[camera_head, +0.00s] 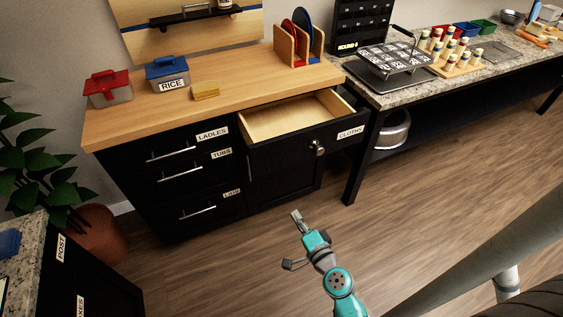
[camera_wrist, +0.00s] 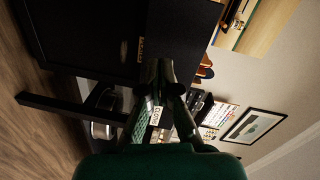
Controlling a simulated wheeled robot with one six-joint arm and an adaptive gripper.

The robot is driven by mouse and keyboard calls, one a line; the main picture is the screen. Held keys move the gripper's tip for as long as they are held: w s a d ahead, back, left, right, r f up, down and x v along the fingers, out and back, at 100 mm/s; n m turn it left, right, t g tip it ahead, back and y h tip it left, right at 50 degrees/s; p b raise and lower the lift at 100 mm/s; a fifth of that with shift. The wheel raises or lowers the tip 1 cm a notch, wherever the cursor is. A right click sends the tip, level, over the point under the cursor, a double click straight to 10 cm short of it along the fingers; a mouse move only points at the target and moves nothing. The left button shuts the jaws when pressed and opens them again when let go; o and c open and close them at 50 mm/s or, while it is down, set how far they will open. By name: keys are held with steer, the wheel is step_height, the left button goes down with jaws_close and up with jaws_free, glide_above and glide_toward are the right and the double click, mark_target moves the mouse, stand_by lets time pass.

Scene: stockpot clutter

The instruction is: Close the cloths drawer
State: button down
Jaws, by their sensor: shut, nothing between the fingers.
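The cloths drawer (camera_head: 345,131) is pulled out of the wooden-topped black cabinet in the head view. Its pale wooden inside (camera_head: 285,118) shows and looks empty. Its black front carries a CLOTHS label near the right end. My gripper (camera_head: 296,215) is low in front of the cabinet, over the floor, apart from the drawer front. It is shut and empty. In the wrist view my gripper (camera_wrist: 160,68) points toward dark cabinet fronts, and the picture is turned sideways. A small label there (camera_wrist: 141,50) is too small to read surely.
Closed drawers labelled LADLES (camera_head: 180,150) and TUBS (camera_head: 185,172) are to the left, with a lower one. A door with keys (camera_head: 319,148) is below the cloths drawer. A granite-topped table (camera_head: 455,78) stands right, a plant (camera_head: 35,155) left. Floor ahead is clear.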

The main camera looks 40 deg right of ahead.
mark_target(278, 156)
steer(key=w+d+r+m, duration=0.1)
steer(key=w+d, duration=0.2)
steer(key=w, duration=0.3)
steer(key=w+d+m, duration=0.1)
steer(key=w+d, duration=0.3)
steer(key=w, duration=0.2)
steer(key=w+d+r+t, duration=0.1)
steer(key=w+d, duration=0.2)
steer(key=w, duration=0.3)
steer(key=shift+w+d+r+m+h, duration=0.15)
steer(key=shift+r+m+h, duration=0.15)
steer(key=shift+r+m, duration=0.1)
